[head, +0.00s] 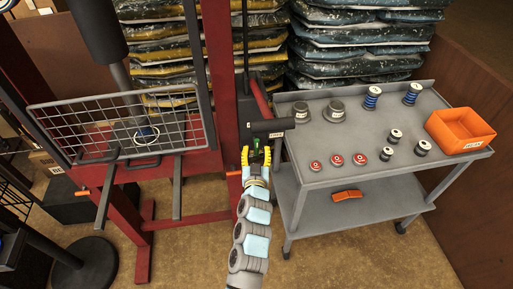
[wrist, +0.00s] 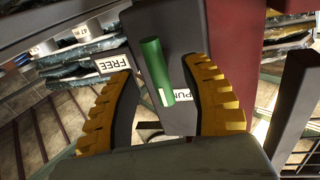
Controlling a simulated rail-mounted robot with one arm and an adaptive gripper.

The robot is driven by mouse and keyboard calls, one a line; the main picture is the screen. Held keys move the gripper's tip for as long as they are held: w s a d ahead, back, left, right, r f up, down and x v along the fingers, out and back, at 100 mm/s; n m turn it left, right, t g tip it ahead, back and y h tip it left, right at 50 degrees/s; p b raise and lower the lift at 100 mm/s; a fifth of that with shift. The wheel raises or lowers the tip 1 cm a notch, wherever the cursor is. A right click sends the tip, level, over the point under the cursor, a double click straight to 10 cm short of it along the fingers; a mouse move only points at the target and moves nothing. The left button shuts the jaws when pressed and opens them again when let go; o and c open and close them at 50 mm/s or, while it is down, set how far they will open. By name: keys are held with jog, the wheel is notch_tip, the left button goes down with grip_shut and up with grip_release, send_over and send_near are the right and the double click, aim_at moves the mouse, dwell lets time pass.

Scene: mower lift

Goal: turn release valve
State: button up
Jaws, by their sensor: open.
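The release valve shows as a green cylindrical handle (wrist: 155,66) on a dark grey block in the wrist view. It is tilted slightly, with a pale mark near its lower end. In the head view the green handle (head: 256,143) is small, below a dark cylinder on the red lift. My gripper (wrist: 160,66) is open, with one yellow ridged finger on each side of the handle. I cannot tell whether either finger touches it. In the head view my gripper (head: 257,160) is at the front of the lift post.
A label reading FREE (wrist: 112,63) is left of the handle; another label is partly hidden below. A wire mesh guard (head: 120,125) stands left. A grey cart (head: 400,110) with weights, springs and an orange bin (head: 460,130) stands close on the right. Stacked bags are behind.

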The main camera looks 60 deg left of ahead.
jog(key=shift+x, duration=0.9)
grip_shut()
